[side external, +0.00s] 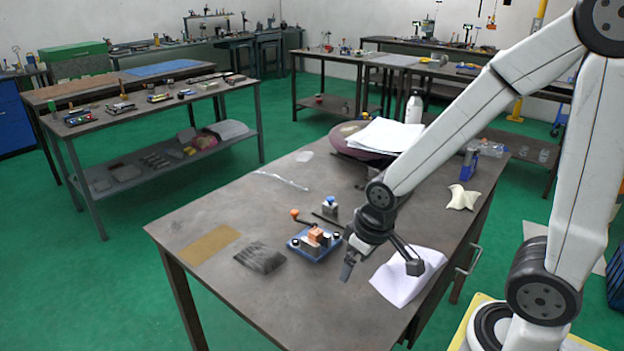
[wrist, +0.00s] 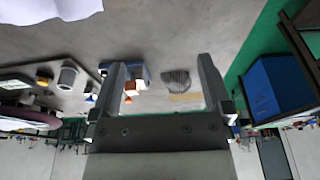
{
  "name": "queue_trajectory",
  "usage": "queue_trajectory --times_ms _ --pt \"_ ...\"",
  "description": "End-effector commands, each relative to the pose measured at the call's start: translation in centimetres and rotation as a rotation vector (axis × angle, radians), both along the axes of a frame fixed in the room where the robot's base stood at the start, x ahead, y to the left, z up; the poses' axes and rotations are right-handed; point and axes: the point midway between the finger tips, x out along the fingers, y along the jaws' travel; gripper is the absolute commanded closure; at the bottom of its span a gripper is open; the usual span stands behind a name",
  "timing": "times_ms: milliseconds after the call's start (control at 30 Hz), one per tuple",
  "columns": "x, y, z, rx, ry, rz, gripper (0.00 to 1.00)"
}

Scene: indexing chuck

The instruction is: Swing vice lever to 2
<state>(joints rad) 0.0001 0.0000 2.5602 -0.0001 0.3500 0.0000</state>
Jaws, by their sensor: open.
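The vice (side external: 312,247) is a small blue base with orange-brown blocks and dark knobs, on the workbench. A dark lever (side external: 304,220) with an orange ball end rises from it toward the upper left. Position numbers are too small to read. My gripper (side external: 381,270) is open and empty, to the right of the vice and apart from it, above the bench near a white sheet. In the wrist view, my gripper (wrist: 160,65) has its two fingers spread, and the vice (wrist: 140,75) shows partly behind the left finger.
A small block with a blue knob (side external: 330,204) stands behind the vice. A dark ribbed cloth (side external: 260,257) and a tan pad (side external: 209,244) lie to its left. The white sheet (side external: 408,276) lies at the right edge. The bench's front left is mostly clear.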

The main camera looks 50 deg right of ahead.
Motion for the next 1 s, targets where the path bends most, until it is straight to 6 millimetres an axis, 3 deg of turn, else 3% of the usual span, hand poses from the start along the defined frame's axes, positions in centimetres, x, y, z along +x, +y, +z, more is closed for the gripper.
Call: queue_trajectory --times_ms 400,433,500,533,667,867,1000 --pt "0.0 0.0 0.0 0.0 0.0 0.0 0.0" --pt "0.0 0.0 0.0 0.0 0.0 0.0 0.03" --pt "0.1 0.0 0.0 0.0 -0.001 0.0 0.25" --pt "0.1 0.0 0.0 0.0 -0.001 -0.001 0.3" --pt "1.0 -0.2 0.1 0.001 -0.006 -0.007 0.3" --pt "4.6 -1.3 0.5 0.001 -0.026 -0.033 0.3" --pt "8.7 -2.8 0.8 0.001 -0.049 -0.06 0.3"
